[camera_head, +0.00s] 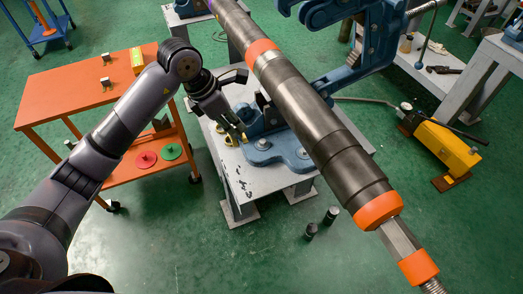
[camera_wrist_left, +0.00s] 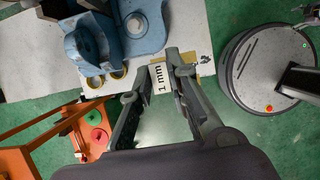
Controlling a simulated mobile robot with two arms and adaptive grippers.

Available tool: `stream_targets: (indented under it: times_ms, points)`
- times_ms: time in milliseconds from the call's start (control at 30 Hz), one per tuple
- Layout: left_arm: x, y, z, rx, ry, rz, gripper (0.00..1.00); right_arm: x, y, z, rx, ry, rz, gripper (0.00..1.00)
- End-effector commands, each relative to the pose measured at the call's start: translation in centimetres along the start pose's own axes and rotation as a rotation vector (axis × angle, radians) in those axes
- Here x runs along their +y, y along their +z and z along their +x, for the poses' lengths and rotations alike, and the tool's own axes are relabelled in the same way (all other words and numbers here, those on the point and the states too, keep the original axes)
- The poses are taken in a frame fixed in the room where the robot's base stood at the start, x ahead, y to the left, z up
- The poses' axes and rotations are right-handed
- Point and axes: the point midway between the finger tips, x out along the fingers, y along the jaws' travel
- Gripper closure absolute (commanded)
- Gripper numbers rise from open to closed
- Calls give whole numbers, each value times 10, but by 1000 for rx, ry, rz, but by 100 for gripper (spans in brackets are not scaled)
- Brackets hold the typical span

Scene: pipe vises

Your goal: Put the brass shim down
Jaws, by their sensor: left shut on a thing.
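My left gripper (camera_head: 238,134) reaches in from the left, over the near left corner of the grey steel table (camera_head: 231,187). In the left wrist view the fingers of my left gripper (camera_wrist_left: 168,68) are shut on the brass shim (camera_wrist_left: 159,79), whose white label reads "1 mm". A tan-yellow part shows behind the fingertips. The shim is over the table top or close to it; I cannot tell whether it touches. In the head view it is too small to make out clearly.
The blue vise base (camera_head: 277,150) is bolted to the table beside my left gripper, with a long dark pipe (camera_head: 310,110) above. Small yellow-ringed pieces (camera_wrist_left: 119,71) lie beside the vise. An orange cart (camera_head: 75,85) stands left. Two dark cylinders (camera_head: 331,215) stand on the floor.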

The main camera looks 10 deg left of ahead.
Motion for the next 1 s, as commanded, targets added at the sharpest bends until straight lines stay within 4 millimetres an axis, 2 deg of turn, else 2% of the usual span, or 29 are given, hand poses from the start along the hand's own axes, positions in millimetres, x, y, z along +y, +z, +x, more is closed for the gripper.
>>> stream_targets:
  times_ms: [100, 400, 500, 633, 767, 1000]
  points:
    - [-2, -14, 31, 5, -8, -3, 100, 0, 0, -4, -1, 0, 0, 40]
    - [-2, -42, 102, 3, -7, -1, 100, -7, 0, -10, -2, -9, 0, 40]
    - [-2, -48, 116, 2, -4, 1, 100, -13, -1, -11, -1, -15, 1, 40]
    - [-1, -52, 124, 0, -3, 3, 100, -16, -1, -11, -1, -20, 0, 40]
    - [-2, -56, 134, 2, -5, 2, 100, -16, -1, -12, -1, -19, -1, 40]
    - [-1, -68, 164, 2, -4, 3, 100, -11, 0, -13, -2, -14, -3, 40]
